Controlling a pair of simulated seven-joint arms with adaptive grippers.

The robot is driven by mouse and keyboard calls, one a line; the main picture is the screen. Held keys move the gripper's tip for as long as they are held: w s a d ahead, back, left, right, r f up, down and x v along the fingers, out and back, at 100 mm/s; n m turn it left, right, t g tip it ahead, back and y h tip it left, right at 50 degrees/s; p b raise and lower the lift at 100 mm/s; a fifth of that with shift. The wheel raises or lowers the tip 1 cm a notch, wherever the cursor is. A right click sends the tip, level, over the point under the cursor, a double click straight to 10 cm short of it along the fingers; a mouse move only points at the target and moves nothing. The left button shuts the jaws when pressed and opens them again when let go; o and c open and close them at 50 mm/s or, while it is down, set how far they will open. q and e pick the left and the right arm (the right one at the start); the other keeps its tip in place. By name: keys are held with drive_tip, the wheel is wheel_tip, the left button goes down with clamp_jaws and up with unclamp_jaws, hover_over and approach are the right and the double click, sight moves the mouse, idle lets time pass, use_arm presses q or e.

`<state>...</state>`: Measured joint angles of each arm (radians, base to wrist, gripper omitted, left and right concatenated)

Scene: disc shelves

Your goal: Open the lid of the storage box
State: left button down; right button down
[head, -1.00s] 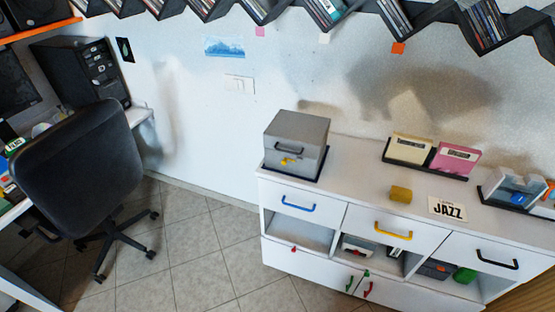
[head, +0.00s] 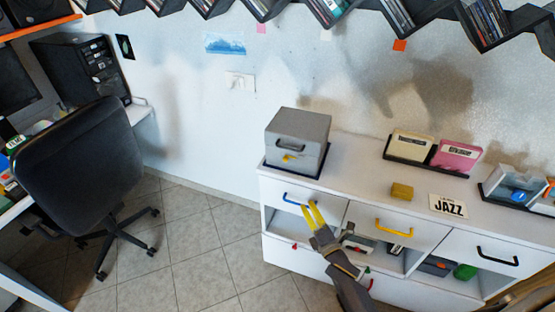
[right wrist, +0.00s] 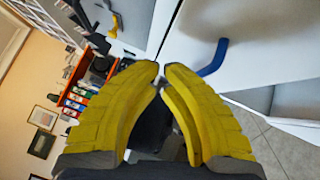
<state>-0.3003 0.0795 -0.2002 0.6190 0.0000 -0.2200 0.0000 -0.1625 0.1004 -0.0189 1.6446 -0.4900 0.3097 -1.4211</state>
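The grey storage box (head: 312,127) stands on a dark base at the left end of the white cabinet top. Its lid looks closed. A dark handle (head: 290,144) and a small yellow latch (head: 288,157) are on its front face. My right gripper (head: 309,204) has yellow fingers and is in front of the cabinet, below the box and close to the blue drawer handle. In the right wrist view the fingertips of this gripper (right wrist: 160,67) nearly meet, with nothing between them. My left gripper is out of view.
The white cabinet (head: 360,175) has drawers with a blue handle (head: 298,201) and a yellow handle (head: 393,229). A yellow block (head: 401,191), a JAZZ card (head: 447,206) and a cassette stand stand right of the box. An office chair (head: 82,160) is at the left.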

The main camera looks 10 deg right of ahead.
drive_tip(key=w+r+n+t+y, duration=0.1)
drive_tip(key=r+n, duration=0.1)
drive_tip(key=n+t+y, duration=0.2)
drive_tip(key=n+y, duration=0.5)
approach(287, 159)
drive_tip(key=w+a+r, duration=0.4)
drive_tip(key=a+r, duration=0.1)
drive_tip(key=r, duration=0.1)
drive_tip(key=shift+w+d+r, duration=0.2)
drive_tip(key=shift+w+r, duration=0.1)
drive_tip(key=shift+r, duration=0.15)
drive_tip(key=shift+w+d+r, duration=0.2)
drive_tip(key=shift+w+r, duration=0.1)
drive_tip(key=shift+r, duration=0.1)
